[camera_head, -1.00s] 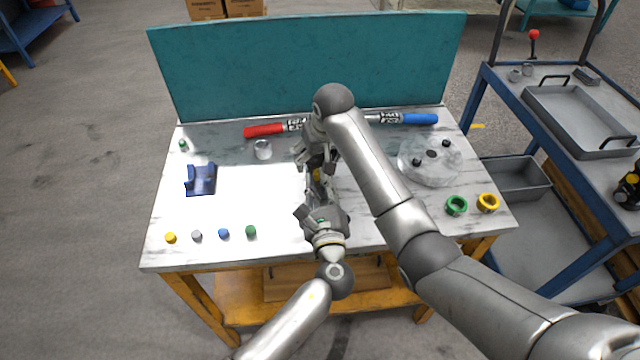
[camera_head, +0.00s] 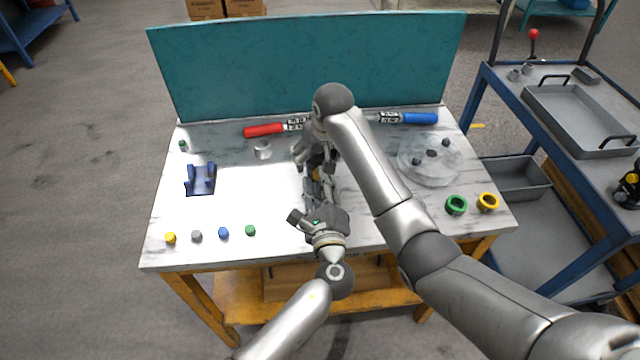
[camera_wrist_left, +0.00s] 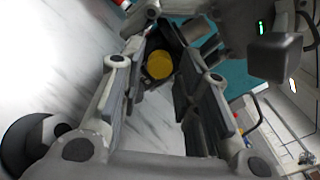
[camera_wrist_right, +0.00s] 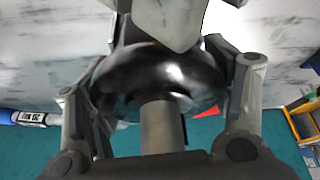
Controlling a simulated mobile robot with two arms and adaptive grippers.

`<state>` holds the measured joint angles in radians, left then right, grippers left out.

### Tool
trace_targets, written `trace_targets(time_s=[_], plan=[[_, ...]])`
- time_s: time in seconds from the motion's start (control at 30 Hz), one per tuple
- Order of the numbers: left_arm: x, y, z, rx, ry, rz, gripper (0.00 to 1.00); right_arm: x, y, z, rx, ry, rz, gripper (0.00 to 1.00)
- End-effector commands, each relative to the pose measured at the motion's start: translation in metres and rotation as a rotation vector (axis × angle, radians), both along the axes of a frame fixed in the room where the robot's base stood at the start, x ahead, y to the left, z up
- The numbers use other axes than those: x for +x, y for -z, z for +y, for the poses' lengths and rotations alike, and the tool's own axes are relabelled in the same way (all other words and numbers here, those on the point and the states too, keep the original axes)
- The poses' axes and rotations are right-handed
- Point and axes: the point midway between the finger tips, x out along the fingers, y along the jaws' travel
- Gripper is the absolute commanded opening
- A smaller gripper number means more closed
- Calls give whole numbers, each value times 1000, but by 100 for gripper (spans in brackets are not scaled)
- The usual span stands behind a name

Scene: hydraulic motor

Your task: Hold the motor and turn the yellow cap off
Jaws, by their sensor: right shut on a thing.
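The motor (camera_wrist_right: 125,75) is a dark, rounded metal body with a grey shaft. It sits between the fingers of my right gripper (camera_head: 316,160), which is shut on it over the middle of the table. The yellow cap (camera_wrist_left: 159,64) is on the motor's end that faces my left gripper. In the head view only a sliver of yellow (camera_head: 316,173) shows between the grippers. My left gripper (camera_head: 321,188) points at the cap from the front, its fingers spread apart and empty. In the left wrist view the cap lies beyond the fingertips, apart from them.
A blue cradle (camera_head: 201,180) stands at left. Several small coloured caps line the front left edge. A green ring (camera_head: 456,205) and a yellow ring (camera_head: 488,202) lie at right, near a round plate (camera_head: 430,162). Red-handled (camera_head: 264,130) and blue-handled (camera_head: 420,118) tools lie at the back.

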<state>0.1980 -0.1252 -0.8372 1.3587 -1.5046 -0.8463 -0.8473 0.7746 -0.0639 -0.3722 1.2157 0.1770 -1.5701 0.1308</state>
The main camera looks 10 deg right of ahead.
Motion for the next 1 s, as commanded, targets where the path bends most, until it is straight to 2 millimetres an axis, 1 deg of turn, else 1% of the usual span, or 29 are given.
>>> trace_targets(time_s=[0.07,0.17,0.73,0.87,1.0], plan=[[0,0,0,33,0,0,30,0,-1,1,3,-1,-2,3],[0,0,0,132,0,1,30,0,-1,1,3,-1,-2,3],[0,0,0,781,0,8,30,0,-1,1,3,-1,-2,3],[0,0,0,875,1,10,30,0,-1,1,3,-1,-2,3],[0,0,0,901,0,10,30,0,-1,1,3,-1,-2,3]])
